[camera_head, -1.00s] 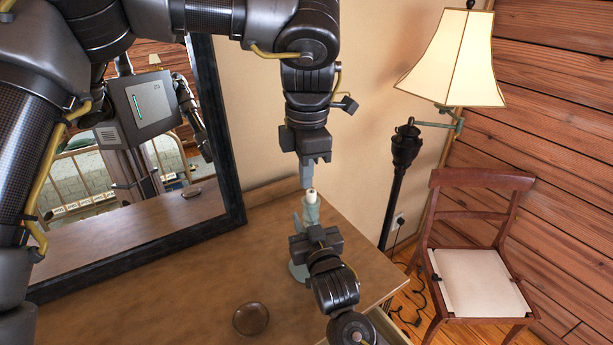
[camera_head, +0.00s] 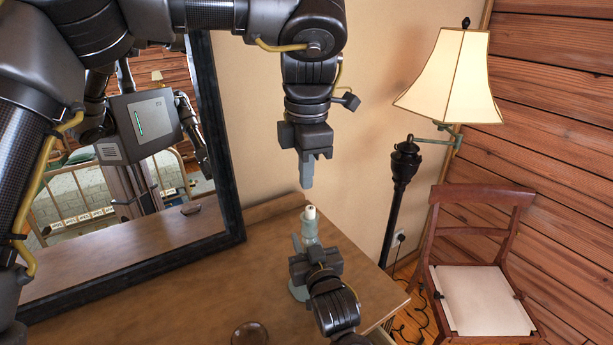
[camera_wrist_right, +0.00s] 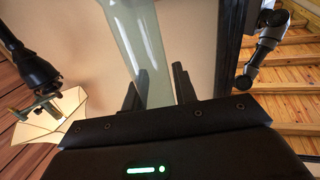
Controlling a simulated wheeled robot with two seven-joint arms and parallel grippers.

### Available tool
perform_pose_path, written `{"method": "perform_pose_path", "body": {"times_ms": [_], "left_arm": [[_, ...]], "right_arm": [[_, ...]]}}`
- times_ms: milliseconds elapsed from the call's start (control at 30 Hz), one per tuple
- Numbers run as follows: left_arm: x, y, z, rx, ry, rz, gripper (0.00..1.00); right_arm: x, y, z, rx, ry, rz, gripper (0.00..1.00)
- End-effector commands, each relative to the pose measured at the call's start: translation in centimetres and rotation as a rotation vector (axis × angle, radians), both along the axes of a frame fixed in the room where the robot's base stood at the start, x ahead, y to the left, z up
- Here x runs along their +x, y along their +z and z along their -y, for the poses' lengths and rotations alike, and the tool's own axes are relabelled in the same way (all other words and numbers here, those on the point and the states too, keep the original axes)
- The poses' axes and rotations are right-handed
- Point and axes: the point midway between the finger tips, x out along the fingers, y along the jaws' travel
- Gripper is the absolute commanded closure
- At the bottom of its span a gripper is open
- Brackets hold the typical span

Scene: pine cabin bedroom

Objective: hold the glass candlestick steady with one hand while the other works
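The pale green glass candlestick (camera_head: 309,231) stands on the wooden dresser top, with a short white candle (camera_head: 310,212) in its top. My right gripper (camera_head: 306,252) reaches it low from the front and is shut on its stem. In the right wrist view, the glass (camera_wrist_right: 152,60) passes between the two dark fingers. My left gripper (camera_head: 307,180) points down above the candle, with a small gap between its fingertip and the candle. Only one of its fingers shows clearly, so its opening is hidden. I see nothing held in it.
A brown round dish (camera_head: 250,334) lies at the front of the dresser top (camera_head: 205,290). A dark-framed mirror (camera_head: 222,130) stands at the left. A floor lamp (camera_head: 450,85) and a wooden chair (camera_head: 480,300) stand at the right, off the dresser.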

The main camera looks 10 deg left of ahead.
Motion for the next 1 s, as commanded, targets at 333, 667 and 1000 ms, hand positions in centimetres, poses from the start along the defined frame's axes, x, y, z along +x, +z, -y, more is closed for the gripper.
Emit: {"method": "perform_pose_path", "body": {"times_ms": [333,667,1000], "left_arm": [[0.0,0.0,0.0,0.0,0.0,0.0,1.0],[0.0,2.7,0.0,-0.001,0.0,0.001,1.0],[0.0,6.5,0.0,0.0,0.0,0.0,1.0]], "right_arm": [[0.0,0.4,0.0,0.006,0.0,0.007,0.5],[-2.5,1.0,1.5,0.007,0.0,0.004,0.5],[-8.4,0.8,4.9,0.006,0.0,0.004,0.5]]}}
